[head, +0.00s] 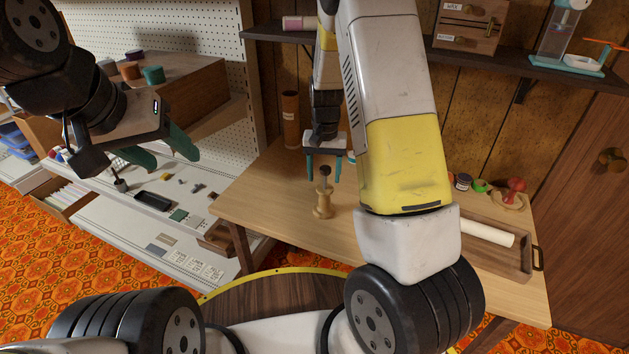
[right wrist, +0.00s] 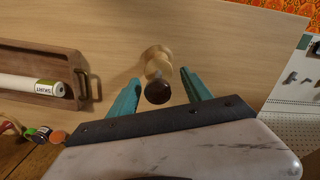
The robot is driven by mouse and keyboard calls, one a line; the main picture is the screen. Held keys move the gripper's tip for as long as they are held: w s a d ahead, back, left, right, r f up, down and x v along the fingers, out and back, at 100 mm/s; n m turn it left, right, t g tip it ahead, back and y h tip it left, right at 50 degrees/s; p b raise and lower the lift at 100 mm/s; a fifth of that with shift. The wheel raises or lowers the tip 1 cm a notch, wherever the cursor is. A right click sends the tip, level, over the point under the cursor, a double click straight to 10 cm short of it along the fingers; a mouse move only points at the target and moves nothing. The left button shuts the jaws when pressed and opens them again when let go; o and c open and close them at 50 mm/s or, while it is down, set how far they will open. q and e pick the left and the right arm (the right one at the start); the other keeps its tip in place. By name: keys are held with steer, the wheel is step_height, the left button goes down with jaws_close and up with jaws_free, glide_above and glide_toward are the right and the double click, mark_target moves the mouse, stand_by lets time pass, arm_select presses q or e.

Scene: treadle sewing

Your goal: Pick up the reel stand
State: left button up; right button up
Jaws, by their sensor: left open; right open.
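The reel stand (head: 323,207) is a pale turned wooden piece with a dark top. It stands upright on the wooden table near its left part. It also shows in the right wrist view (right wrist: 156,60), with its dark round top nearest the camera. My right gripper (head: 324,173) is open, pointing down over the stand. Its two teal fingers are on either side of the stand's upper part, with gaps visible in the right wrist view (right wrist: 161,80). My left gripper (head: 170,158) is open and empty at the left, in front of the pegboard shelving.
On the table (head: 270,200) a wooden tray (head: 519,262) holds a white roll (head: 487,233). Small jars and a red item (head: 516,185) sit at the back right. A brown cylinder (head: 290,118) stands at the back left. A dark shelf (head: 450,47) hangs above.

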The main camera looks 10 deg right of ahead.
mark_target(325, 188)
step_height(325, 188, down, 6)
steer(key=shift+d+r, duration=0.15)
steer(key=shift+r, duration=0.05)
jaws_close()
